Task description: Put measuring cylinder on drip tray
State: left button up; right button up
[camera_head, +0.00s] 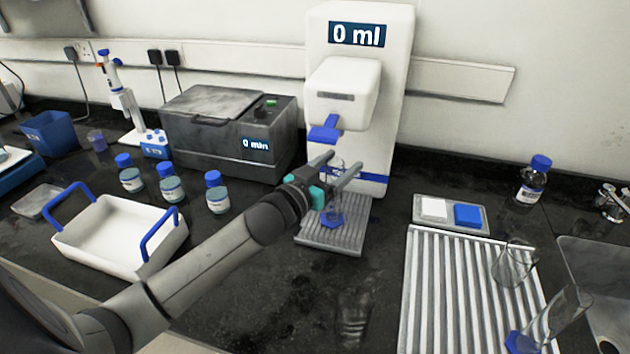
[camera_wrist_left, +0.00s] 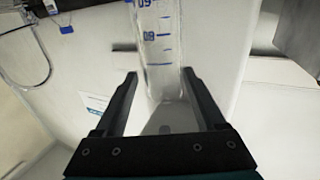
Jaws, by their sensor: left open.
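A clear measuring cylinder (camera_head: 334,208) with a blue base appears upright on the grey ridged drip tray (camera_head: 346,238), below the white dispenser's blue nozzle. My left gripper (camera_head: 345,163) is open at the cylinder's upper part and partly hides it. In the left wrist view, the cylinder (camera_wrist_left: 160,45) with blue scale marks lies between the spread fingers (camera_wrist_left: 158,76), with gaps at both sides. A second clear cylinder (camera_head: 563,313) with a blue base is tilted at the lower right by the draining rack. My right gripper is not seen.
The white dispenser (camera_head: 395,90) reads 0 ml and stands close behind the tray. A dark heating box (camera_head: 225,150), blue-capped bottles (camera_head: 217,200) and a white basket (camera_head: 110,245) stand left. A ribbed rack (camera_head: 440,290), beaker (camera_head: 513,265) and clear glass (camera_head: 353,318) stand right and in front.

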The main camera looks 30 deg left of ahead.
pick_arm(q)
jog(key=s+a, duration=0.1)
jog(key=s, duration=0.8)
jog(key=shift+a, duration=0.15)
